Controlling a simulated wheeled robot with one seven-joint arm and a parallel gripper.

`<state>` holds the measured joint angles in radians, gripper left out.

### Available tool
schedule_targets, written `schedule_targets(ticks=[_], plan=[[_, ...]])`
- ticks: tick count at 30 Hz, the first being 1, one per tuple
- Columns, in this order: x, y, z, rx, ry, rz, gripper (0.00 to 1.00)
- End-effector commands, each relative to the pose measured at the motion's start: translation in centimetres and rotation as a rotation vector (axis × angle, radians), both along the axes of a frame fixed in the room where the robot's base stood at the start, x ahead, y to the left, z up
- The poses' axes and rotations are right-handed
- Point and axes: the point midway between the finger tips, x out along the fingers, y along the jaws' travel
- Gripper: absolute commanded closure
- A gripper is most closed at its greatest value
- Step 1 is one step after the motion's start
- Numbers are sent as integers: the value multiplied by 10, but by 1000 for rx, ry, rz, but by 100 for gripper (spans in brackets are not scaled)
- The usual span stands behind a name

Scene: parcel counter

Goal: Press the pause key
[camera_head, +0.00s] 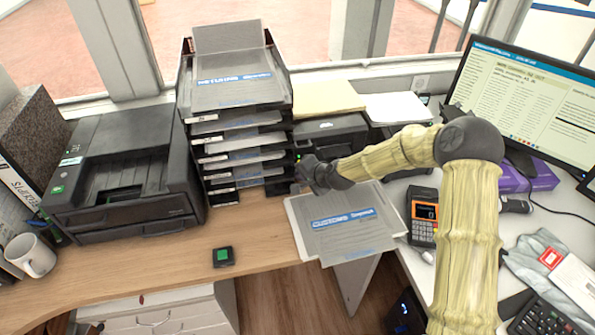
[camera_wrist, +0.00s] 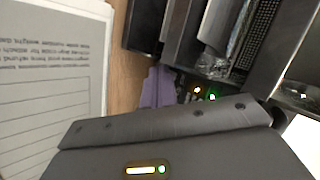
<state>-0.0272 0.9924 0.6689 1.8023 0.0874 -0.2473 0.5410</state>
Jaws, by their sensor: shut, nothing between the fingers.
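My gripper (camera_head: 308,174) is dark and sits at the end of the arm, just right of the stacked trays and in front of a black printer (camera_head: 330,128). Two lavender-grey fingers, closed together with nothing between them, appear to show in the wrist view (camera_wrist: 158,75). An amber light (camera_wrist: 196,88) and a green light (camera_wrist: 211,97) glow on dark equipment just right of them. I cannot read any key marking, so I cannot tell which is the pause key. My gripper and forearm hide part of the printer's front. Contact cannot be judged.
A tray stack (camera_head: 235,120) stands close on the left, with a larger black printer (camera_head: 125,170) beyond it. Customs sheets (camera_head: 345,235) lie below my gripper. A card terminal (camera_head: 422,222) and monitor (camera_head: 525,95) are right. The left desk front is mostly clear around a small green-topped device (camera_head: 223,256).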

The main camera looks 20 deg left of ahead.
Motion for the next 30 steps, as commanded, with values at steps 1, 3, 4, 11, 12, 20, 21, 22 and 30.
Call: schedule_targets(ticks=[1,3,4,11,12,20,21,22,30], plan=[[6,2,5,10,-11,-12,100],[7,2,5,11,-12,-13,100],[7,2,6,11,-12,-13,100],[8,4,7,13,-12,-15,100],[8,4,7,14,-13,-15,100],[7,4,8,16,-12,-15,100],[7,4,8,15,-13,-14,100],[6,3,8,15,-13,-14,100],[-3,-1,8,14,-14,-11,100]])
